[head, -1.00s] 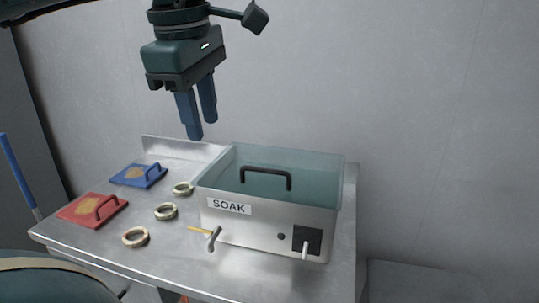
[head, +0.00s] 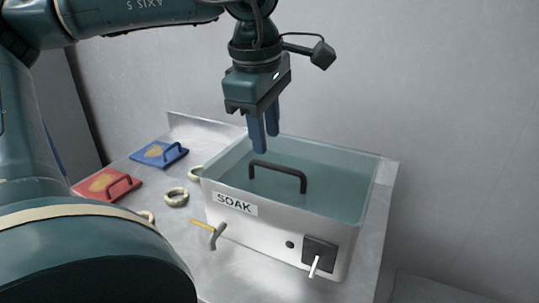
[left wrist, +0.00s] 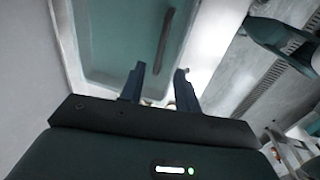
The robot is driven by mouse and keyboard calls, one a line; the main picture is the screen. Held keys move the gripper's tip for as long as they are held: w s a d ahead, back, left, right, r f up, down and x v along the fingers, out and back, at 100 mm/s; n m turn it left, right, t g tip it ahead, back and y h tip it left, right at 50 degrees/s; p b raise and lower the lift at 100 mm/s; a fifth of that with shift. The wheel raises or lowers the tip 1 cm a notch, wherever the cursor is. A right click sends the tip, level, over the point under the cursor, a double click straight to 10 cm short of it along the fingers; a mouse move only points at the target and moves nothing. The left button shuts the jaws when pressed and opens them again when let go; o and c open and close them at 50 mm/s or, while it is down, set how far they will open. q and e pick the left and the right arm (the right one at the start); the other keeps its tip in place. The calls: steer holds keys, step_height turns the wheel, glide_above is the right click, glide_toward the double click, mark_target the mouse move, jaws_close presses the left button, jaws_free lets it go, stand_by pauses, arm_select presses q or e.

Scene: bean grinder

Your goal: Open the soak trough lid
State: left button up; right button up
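The soak trough (head: 285,232) is a metal box labelled SOAK, standing on the steel counter. A translucent teal lid (head: 330,185) covers its top, apparently closed, with a dark arched handle (head: 278,168) on it. The lid (left wrist: 115,35) and its handle (left wrist: 165,40) also show in the left wrist view. My left gripper (head: 264,143) points down over the trough's back left part, behind and a little left of the handle. Its blue fingers (left wrist: 159,72) are apart with nothing between them. My right gripper is not in view.
A blue board (head: 160,153) and a red board (head: 106,185), each with a handle, lie on the counter at left. Pale rings (head: 176,197) lie between them and the trough. A lever (head: 217,236) and a switch (head: 315,265) stick out in front. A wall stands behind.

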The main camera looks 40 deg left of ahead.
mark_target(269, 166)
arm_select(q)
steer(key=f, duration=0.2)
steer(key=w+f, duration=0.1)
steer(key=f, duration=0.2)
steer(key=shift+a, duration=0.15)
jaws_close()
steer(key=shift+r, duration=0.1)
stand_by(0.3)
